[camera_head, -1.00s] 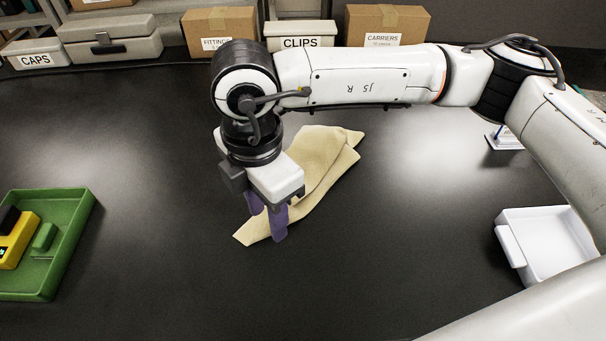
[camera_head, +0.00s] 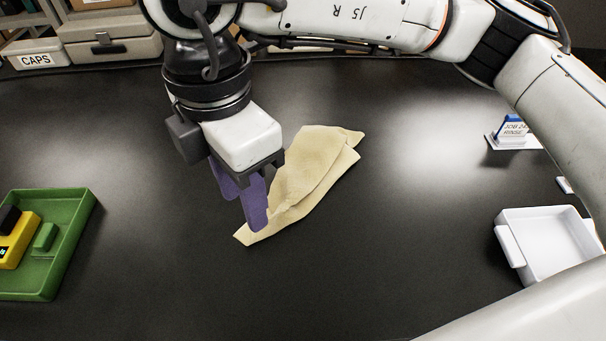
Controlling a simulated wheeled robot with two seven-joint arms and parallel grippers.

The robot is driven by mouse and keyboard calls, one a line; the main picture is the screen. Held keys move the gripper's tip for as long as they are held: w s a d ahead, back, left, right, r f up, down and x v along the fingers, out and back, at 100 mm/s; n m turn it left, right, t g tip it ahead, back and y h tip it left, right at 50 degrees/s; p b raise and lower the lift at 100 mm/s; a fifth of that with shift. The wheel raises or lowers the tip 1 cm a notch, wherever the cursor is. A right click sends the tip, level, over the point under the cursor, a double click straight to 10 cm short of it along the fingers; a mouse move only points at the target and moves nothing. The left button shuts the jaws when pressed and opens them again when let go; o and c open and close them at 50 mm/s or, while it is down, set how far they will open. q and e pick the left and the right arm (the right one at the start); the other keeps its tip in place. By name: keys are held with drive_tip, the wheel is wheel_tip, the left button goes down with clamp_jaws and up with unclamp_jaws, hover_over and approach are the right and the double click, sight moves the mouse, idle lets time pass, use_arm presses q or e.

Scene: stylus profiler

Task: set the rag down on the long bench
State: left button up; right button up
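The cream rag (camera_head: 312,168) lies in a loose, folded heap on the dark top of the long bench (camera_head: 390,260). My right gripper (camera_head: 242,213) is over the rag's near left end, pointing down. Its two purple fingers are apart, with no cloth visibly held between them. The nearer finger overlaps the rag's left edge in the picture and hides a little of it. The fingers seem to be above the bench. My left gripper is not in view.
A green tray (camera_head: 75,235) with a yellow device (camera_head: 18,243) is at the left. A white tray (camera_head: 548,214) and a small sign stand (camera_head: 512,132) are at the right. A box labelled CAPS (camera_head: 36,59) and a grey case (camera_head: 110,45) line the back. The front middle is clear.

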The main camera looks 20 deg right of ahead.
drive_tip(key=shift+w+d, duration=0.1)
drive_tip(key=c, duration=0.5)
drive_tip(key=shift+w+d+f, duration=0.1)
drive_tip(key=shift+w+d, duration=0.15)
drive_tip(key=shift+d, duration=0.05)
drive_tip(key=c, duration=0.4)
drive_tip(key=w+d+f, duration=0.1)
drive_tip(key=w+d, duration=0.4)
drive_tip(key=d, duration=0.1)
drive_tip(key=w+d+f, duration=0.1)
drive_tip(key=w+d, duration=0.5)
drive_tip(key=d, duration=0.1)
drive_tip(key=w+d+f, duration=0.1)
drive_tip(key=w+d, duration=0.5)
drive_tip(key=d, duration=0.1)
drive_tip(key=shift+w+d, duration=0.15)
drive_tip(key=shift+w, duration=0.1)
clamp_jaws()
drive_tip(key=shift+s+f, duration=0.1)
drive_tip(key=shift+f, duration=1.3)
drive_tip(key=shift+f+b, duration=1.6)
drive_tip(key=shift+f, duration=0.75)
drive_tip(key=shift+r, duration=0.1)
